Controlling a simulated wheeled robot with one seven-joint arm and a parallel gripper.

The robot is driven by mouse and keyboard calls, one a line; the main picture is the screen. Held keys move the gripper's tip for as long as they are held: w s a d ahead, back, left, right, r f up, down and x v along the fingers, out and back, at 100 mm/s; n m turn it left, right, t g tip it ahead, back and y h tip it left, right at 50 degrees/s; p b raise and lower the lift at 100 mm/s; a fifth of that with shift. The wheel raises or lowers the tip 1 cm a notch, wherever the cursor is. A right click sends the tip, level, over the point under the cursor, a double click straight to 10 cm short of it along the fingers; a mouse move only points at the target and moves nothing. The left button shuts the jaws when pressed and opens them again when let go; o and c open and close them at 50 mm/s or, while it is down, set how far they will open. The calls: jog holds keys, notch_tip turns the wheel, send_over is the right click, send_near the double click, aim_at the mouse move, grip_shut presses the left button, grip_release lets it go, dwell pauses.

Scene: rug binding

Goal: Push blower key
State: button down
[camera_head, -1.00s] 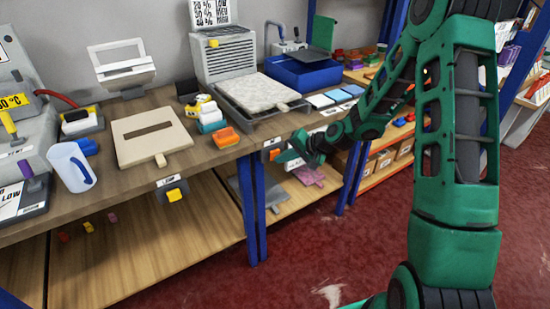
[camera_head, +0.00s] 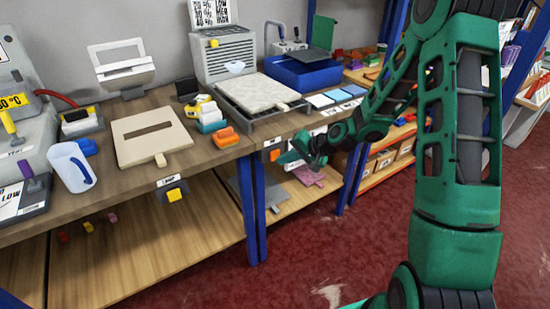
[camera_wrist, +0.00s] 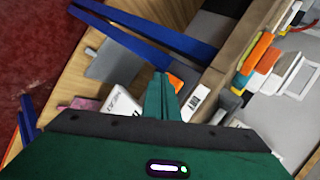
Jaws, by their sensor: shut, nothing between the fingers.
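An orange key (camera_head: 274,155) in a dark housing sits on the bench's front edge beside a white label. It also shows in the wrist view (camera_wrist: 176,84), just right of my fingertips. A yellow key (camera_head: 175,194) hangs under the bench edge farther left, and another yellow key (camera_head: 213,43) is on the grey vented unit (camera_head: 226,62). I cannot read which label says blower. My gripper (camera_head: 284,158) is shut and empty, its tips close to the orange key; in the wrist view (camera_wrist: 161,82) they partly overlap its housing. I cannot tell whether they touch it.
The bench (camera_head: 120,190) holds a beige board (camera_head: 150,125), a white jug (camera_head: 72,166), coloured blocks (camera_head: 212,117) and a tray with a pale slab (camera_head: 262,92). Blue posts (camera_head: 253,210) stand below the front edge. The red floor in front is clear.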

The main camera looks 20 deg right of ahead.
jog(key=shift+s, duration=0.2)
jog(key=shift+d, duration=0.1)
jog(key=shift+s+d, duration=0.25)
jog(key=shift+s, duration=0.55)
jog(key=shift+s+d, duration=0.25)
jog(key=shift+s, duration=0.55)
jog(key=shift+s+d, duration=0.25)
jog(key=shift+s, duration=0.55)
jog(key=s+d+r+n+g+h, duration=0.1)
jog(key=s+d+r+g+h, duration=0.1)
jog(key=s+d+r, duration=0.3)
jog(key=s+d+r+n+g+h, duration=0.15)
jog(key=s+d, duration=0.25)
jog(key=s, duration=0.4)
jog(key=s+d+r+g+h, duration=0.1)
jog(key=s+d+r+h, duration=0.1)
jog(key=s+d+r, duration=0.3)
jog(key=s+d+r+g, duration=0.1)
jog(key=s+r, duration=0.1)
jog(key=s, duration=0.7)
jog(key=s+d+r+m+g, duration=0.1)
jog(key=s+r+g, duration=0.1)
jog(key=s, duration=0.8)
jog(key=shift+s+r+h, duration=0.3)
jog(key=shift+r+h, duration=0.05)
jog(key=shift+r, duration=0.35)
jog(key=shift+m, duration=0.25)
